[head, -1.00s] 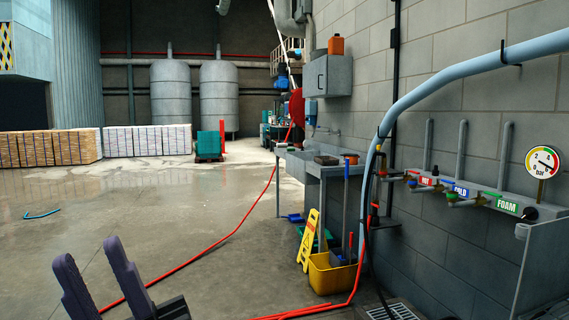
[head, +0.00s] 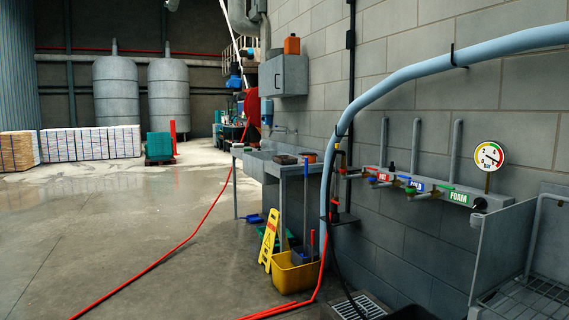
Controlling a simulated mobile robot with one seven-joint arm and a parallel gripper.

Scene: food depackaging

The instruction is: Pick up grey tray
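I cannot make out a grey tray for certain in the head view. A small dark grey, flat item (head: 284,159) lies on the grey sink bench (head: 262,153) by the wall, too small to identify. My gripper is not in view now, so its fingers cannot be seen.
A yellow bucket (head: 296,277) and a yellow wet-floor sign (head: 268,240) stand below the bench. A red hose (head: 170,252) runs across the wet floor. A grey metal stand (head: 500,240) is at the right, near a floor drain (head: 358,306). Open floor lies at the left.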

